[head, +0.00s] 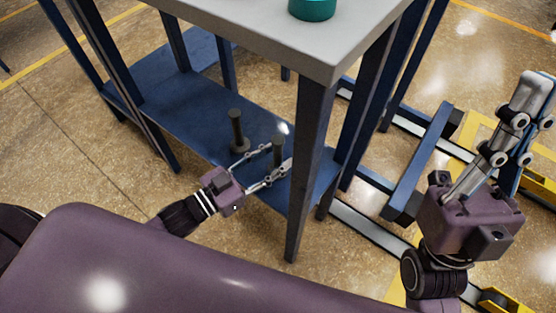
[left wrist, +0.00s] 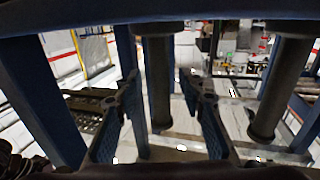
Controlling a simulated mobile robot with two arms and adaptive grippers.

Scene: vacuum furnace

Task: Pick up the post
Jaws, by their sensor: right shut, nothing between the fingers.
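Two dark, upright posts with round bases stand on a blue lower shelf (head: 160,105). In the head view, one post (head: 237,128) is to the left and the other (head: 279,150) is nearer my left gripper (head: 281,155). That gripper is open, its fingers reaching low over the shelf to either side of the nearer post. The left wrist view looks upside down. There the nearer post (left wrist: 158,85) shows between the spread fingers (left wrist: 163,95), with gaps on both sides, and the other post (left wrist: 280,85) is to the right. My right gripper (head: 530,100) is shut and empty.
A grey tabletop (head: 270,25) lies above the shelf, with a green round object (head: 312,8) on it. A dark table leg (head: 303,170) stands just right of my left gripper. Blue and yellow frames (head: 420,160) are on the floor to the right.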

